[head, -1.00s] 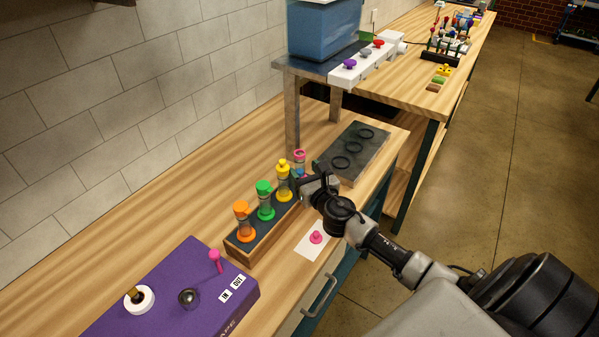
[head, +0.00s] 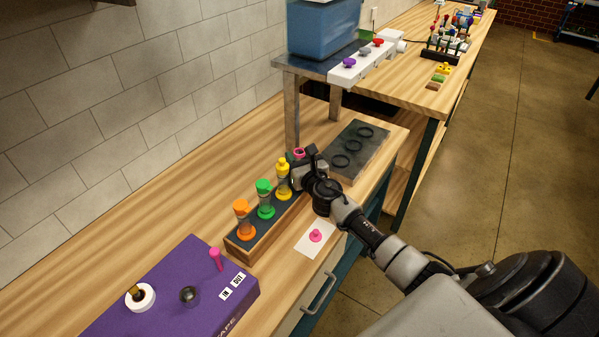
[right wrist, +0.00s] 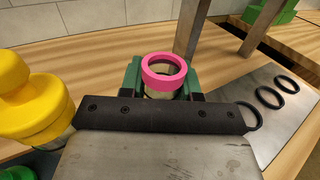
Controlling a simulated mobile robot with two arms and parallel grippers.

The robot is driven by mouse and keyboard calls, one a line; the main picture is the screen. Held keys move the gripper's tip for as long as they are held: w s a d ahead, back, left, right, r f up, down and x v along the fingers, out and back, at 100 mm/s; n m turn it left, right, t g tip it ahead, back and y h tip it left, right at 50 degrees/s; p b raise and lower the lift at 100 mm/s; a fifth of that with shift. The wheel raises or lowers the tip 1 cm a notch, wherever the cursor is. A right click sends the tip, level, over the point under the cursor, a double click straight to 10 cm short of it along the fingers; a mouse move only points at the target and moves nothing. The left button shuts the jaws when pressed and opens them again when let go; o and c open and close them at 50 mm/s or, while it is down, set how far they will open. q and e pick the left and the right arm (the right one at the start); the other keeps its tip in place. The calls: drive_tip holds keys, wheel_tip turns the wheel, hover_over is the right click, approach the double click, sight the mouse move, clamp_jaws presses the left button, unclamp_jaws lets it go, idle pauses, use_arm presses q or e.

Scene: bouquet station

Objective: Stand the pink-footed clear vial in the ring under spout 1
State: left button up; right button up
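The pink-footed clear vial shows as an open pink rim (head: 299,152) at the far end of the wooden rack (head: 240,250); my gripper hides its foot. In the right wrist view its pink rim (right wrist: 164,72) stands upright between the green finger pads. My right gripper (head: 308,163) is around the vial; whether the pads press on it cannot be told. The spout bar (head: 365,66) with coloured knobs is above. My left gripper is not in view.
Yellow (head: 283,180), green (head: 265,200) and orange (head: 243,218) capped vials stand in the rack beside my gripper. A pink stopper (head: 316,236) lies on a white card. A purple box (head: 170,290) stands at the front left. The metal stand's leg (head: 292,115) rises near the plate.

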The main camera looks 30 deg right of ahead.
clamp_jaws()
drive_tip(key=shift+r, duration=0.1)
